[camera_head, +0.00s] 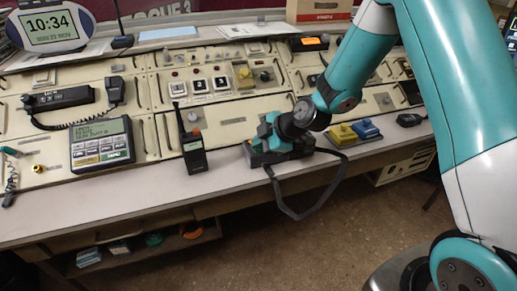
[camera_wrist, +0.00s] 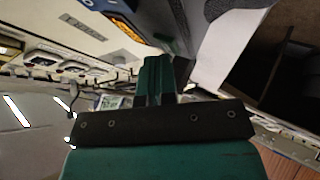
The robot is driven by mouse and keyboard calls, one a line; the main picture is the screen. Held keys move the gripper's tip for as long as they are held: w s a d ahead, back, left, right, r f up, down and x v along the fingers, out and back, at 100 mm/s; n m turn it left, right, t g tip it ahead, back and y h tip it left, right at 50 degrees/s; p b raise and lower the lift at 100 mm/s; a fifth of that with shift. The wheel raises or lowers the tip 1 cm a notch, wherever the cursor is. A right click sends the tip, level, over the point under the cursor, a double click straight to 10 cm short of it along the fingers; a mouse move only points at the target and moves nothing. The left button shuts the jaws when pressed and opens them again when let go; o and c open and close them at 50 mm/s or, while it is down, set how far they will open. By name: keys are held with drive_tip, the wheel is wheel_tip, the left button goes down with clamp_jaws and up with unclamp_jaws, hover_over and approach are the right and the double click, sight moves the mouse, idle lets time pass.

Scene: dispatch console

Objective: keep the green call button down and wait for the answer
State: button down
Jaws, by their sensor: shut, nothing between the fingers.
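A desk unit (camera_head: 101,146) with a lit green screen stands at the left of the console in the head view. Its lower rows hold grey, yellow and bluish keys, with a small green key (camera_head: 114,155) at the lower right. My gripper (camera_head: 268,132) is well to the right of this unit, low over a dark box with a strap near the desk's front edge. In the wrist view its teal fingers (camera_wrist: 157,75) are together with nothing between them. The arm hides part of the box, and I cannot tell whether the gripper touches it. No green button shows clearly in the wrist view.
A black handheld radio (camera_head: 192,142) stands between the desk unit and my gripper. The dark strap (camera_head: 300,213) hangs over the desk edge. A yellow block (camera_head: 342,134) and a blue block (camera_head: 366,128) sit to the right. A clock (camera_head: 49,27) reads 10:34.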

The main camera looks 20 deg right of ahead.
sight(260, 151)
drive_tip(key=shift+r, duration=0.1)
drive_tip(key=shift+r+p, duration=0.4)
drive_tip(key=shift+r, duration=0.4)
drive_tip(key=shift+r+p, duration=1.5)
drive_tip(key=shift+r, duration=0.95)
